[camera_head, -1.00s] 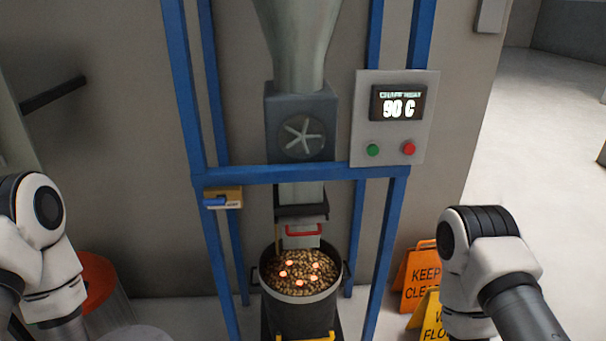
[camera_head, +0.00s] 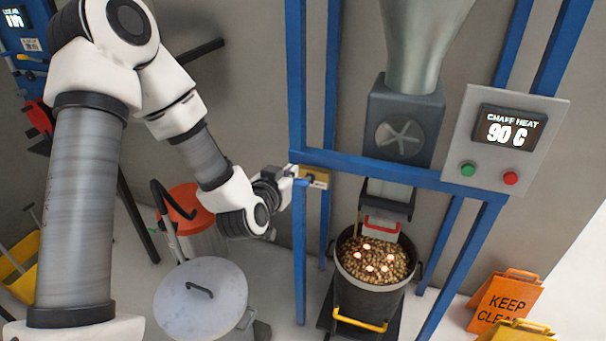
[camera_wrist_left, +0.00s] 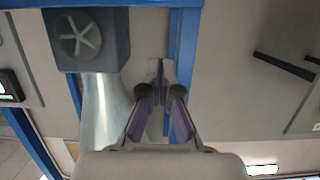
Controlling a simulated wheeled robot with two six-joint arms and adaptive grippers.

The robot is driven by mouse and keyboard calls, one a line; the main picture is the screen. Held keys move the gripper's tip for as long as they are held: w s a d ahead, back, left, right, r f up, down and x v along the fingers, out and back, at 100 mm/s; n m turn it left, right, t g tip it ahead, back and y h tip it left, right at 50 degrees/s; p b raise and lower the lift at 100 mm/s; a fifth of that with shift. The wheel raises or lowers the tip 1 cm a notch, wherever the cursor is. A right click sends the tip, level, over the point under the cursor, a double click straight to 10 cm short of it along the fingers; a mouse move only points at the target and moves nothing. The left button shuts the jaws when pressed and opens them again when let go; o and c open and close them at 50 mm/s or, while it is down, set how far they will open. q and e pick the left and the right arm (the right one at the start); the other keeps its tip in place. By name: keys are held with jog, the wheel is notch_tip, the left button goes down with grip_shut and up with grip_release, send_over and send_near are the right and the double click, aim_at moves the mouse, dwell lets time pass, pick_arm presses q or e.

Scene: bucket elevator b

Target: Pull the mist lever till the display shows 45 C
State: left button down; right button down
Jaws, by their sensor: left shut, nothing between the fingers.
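The mist lever is a small blue handle (camera_head: 303,182) on a brass-coloured box (camera_head: 318,175), fixed to the front left post of the blue frame. My left gripper (camera_head: 294,171) is at the left side of this box, its tips close to the blue handle; I cannot tell whether they touch. In the left wrist view the fingers (camera_wrist_left: 160,72) are closed together with nothing between them, and I cannot make out the lever there. The display (camera_head: 511,130) reads CHAFF HEAT 90 C. My right gripper is out of view.
A black bucket (camera_head: 368,295) of brown pieces with glowing spots stands under the chute inside the blue frame (camera_head: 420,178). A grey lidded drum (camera_head: 203,305) and an orange-topped bin (camera_head: 185,203) stand below my left arm.

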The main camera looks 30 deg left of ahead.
pick_arm(q)
jog(key=p, duration=0.3)
send_over(299, 182)
jog(key=w, duration=0.2)
jog(key=shift+a+f, duration=0.15)
jog(key=shift+f, duration=0.4)
jog(key=shift+a+f, duration=0.15)
jog(key=shift+f, duration=0.4)
jog(key=f, duration=0.1)
jog(key=s+f, duration=0.1)
jog(key=f+p, duration=0.1)
jog(key=shift+s+d, duration=0.2)
jog(key=shift+s, duration=0.15)
jog(key=shift+s+f, duration=0.2)
jog(key=shift+f, duration=0.1)
jog(key=shift+d, duration=0.1)
